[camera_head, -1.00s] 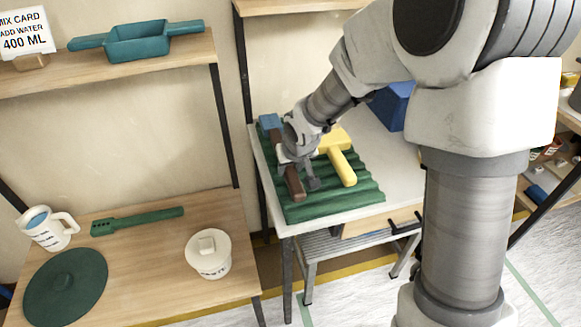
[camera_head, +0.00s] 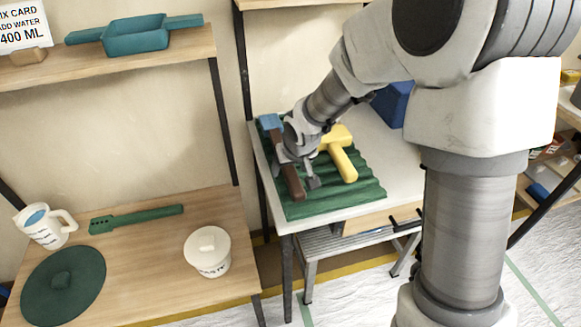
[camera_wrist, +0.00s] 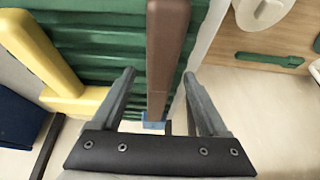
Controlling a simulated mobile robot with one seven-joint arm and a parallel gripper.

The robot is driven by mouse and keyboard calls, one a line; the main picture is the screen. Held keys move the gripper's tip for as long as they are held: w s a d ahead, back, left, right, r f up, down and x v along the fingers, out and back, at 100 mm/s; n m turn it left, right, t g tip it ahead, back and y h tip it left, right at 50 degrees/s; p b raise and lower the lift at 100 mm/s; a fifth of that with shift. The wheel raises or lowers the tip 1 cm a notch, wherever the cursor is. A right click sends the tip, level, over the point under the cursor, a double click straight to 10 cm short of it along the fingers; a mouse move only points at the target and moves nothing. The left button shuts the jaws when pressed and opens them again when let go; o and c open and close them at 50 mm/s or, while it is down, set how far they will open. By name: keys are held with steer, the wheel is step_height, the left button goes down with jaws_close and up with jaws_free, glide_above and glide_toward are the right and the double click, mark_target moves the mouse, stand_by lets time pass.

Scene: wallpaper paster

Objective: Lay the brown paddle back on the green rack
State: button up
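The brown paddle (camera_head: 293,183) lies along the left part of the green rack (camera_head: 335,204), on the ridges as far as I can see. A blue piece (camera_head: 270,122) shows at its far end; whether it is joined to the paddle is hidden. My gripper (camera_head: 301,172) is over the paddle's middle and hides part of it. In the wrist view, the paddle (camera_wrist: 167,45) runs between the two spread fingers of my gripper (camera_wrist: 160,78). A gap shows on the left, and the right finger is close to the paddle. The rack (camera_wrist: 100,45) also shows there.
A yellow tool (camera_head: 343,160) lies on the rack just right of my gripper. A blue box (camera_head: 393,104) stands behind it on the white table (camera_head: 375,140). A wooden table at left holds a white tub (camera_head: 208,253), a mug (camera_head: 42,232) and green tools.

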steer(key=p+v, duration=0.6)
steer(key=v, duration=1.1)
steer(key=shift+r, duration=0.15)
steer(key=shift+s+d, duration=0.1)
steer(key=s+d+r+m+p, duration=0.1)
steer(key=s+d+r+p, duration=0.3)
steer(key=s+d+r, duration=0.2)
steer(key=s+d+r+m+h+p, duration=0.1)
steer(key=s+d+r+p, duration=0.4)
steer(key=s+r, duration=0.6)
steer(key=shift+s+d+r+m+t, duration=0.3)
steer(key=shift+d+r+m, duration=0.4)
steer(key=shift+r, duration=0.2)
